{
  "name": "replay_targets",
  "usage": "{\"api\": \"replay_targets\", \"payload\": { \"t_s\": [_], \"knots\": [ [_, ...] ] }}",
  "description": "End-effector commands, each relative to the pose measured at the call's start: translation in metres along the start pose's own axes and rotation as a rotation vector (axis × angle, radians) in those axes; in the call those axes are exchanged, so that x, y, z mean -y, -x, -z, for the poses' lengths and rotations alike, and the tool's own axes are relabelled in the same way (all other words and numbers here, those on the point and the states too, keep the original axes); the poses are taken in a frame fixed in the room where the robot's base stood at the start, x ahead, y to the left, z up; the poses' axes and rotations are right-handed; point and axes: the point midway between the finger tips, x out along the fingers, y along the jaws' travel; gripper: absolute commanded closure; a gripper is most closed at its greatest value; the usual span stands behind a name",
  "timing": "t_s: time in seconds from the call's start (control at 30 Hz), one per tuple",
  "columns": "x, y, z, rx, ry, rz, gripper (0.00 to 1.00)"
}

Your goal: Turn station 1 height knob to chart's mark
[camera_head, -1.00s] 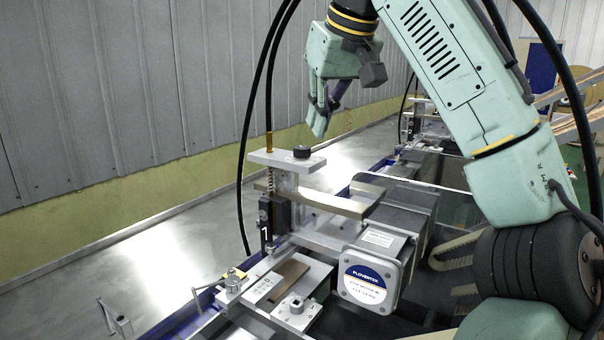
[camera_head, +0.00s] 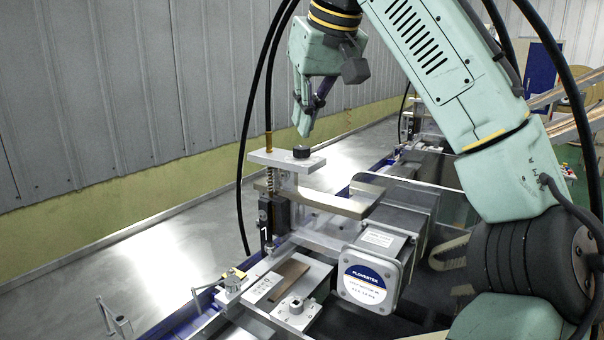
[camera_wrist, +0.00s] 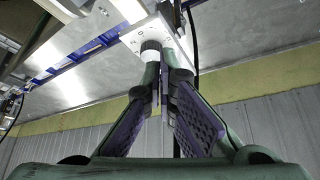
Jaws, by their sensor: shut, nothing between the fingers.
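A black round knob (camera_head: 301,152) stands on top of the light metal bracket (camera_head: 272,159) of the station marked 1, in the head view. It also shows in the wrist view (camera_wrist: 151,46), close to the fingertips. My gripper (camera_head: 304,133) points down just above the knob. Its fingers are shut with nothing between them. In the wrist view the gripper (camera_wrist: 163,72) has its purple-padded fingers converging near the knob; whether a fingertip touches it I cannot tell. I cannot make out the chart or any mark on the knob.
A thin dark cable (camera_head: 247,140) rises left of the bracket. A motor box with a round label (camera_head: 368,283) stands at the right front. A lower plate with a square-holed block (camera_head: 296,312) lies in front. The grey surface at left is mostly clear.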

Motion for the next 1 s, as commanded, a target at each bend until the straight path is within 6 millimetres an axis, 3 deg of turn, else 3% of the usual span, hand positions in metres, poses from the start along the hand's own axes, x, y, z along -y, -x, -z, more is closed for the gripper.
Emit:
{"api": "replay_targets", "payload": {
  "t_s": [0.2,0.33,1.0],
  "knots": [
    [0.0,-0.028,-0.016,-0.001,0.001,0.0,1.0],
    [0.0,-0.037,-0.02,-0.001,0.0,0.0,1.0],
    [0.0,-0.041,-0.021,0.0,0.0,0.001,1.0]
  ]
}}
